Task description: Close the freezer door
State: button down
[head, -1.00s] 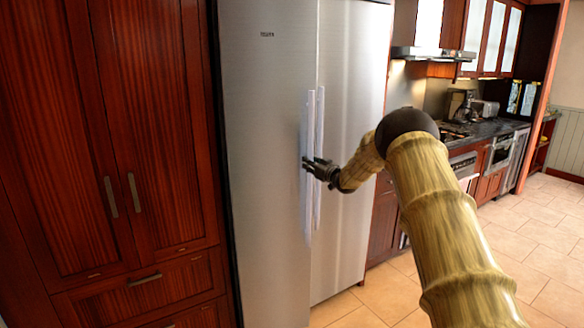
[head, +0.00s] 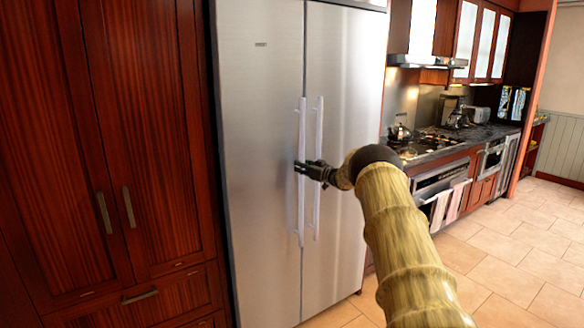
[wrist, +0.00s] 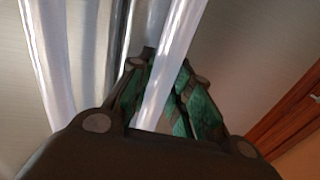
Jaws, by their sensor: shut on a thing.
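A tall brushed-steel fridge-freezer with two doors stands at the centre of the head view. Its left door (head: 255,110) looks flush or nearly flush with the right door (head: 345,110); any small gap is hard to tell. Two pale upright bar handles stand side by side at the seam, the left handle (head: 301,125) and the right handle (head: 319,125). My gripper (head: 302,168) is at mid-height, its fingertips at the left handle. In the wrist view, its green-padded fingers (wrist: 165,95) close around one pale bar, and another bar (wrist: 48,60) is apart from them.
Dark red wooden cabinets (head: 150,130) stand close on the left. A counter with a stove (head: 425,140) and a kettle (head: 399,130) runs back on the right, with towels (head: 445,205) below. The tiled floor (head: 485,255) is clear.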

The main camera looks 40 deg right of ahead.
jog(key=shift+w+d+r, duration=0.1)
jog(key=shift+w+r, duration=0.05)
jog(key=shift+r, duration=0.35)
jog(key=c, duration=1.5)
grip_release()
jog(key=shift+w+f, duration=0.1)
jog(key=shift+f, duration=0.05)
jog(key=shift+o, duration=1)
jog(key=shift+w+d+f, duration=0.15)
jog(key=shift+d+f, duration=0.05)
jog(key=shift+f, duration=0.15)
jog(key=shift+s, duration=0.3)
jog(key=s, duration=1.1)
jog(key=shift+s+d, duration=0.3)
jog(key=shift+d, duration=0.1)
jog(key=shift+d+f, duration=0.1)
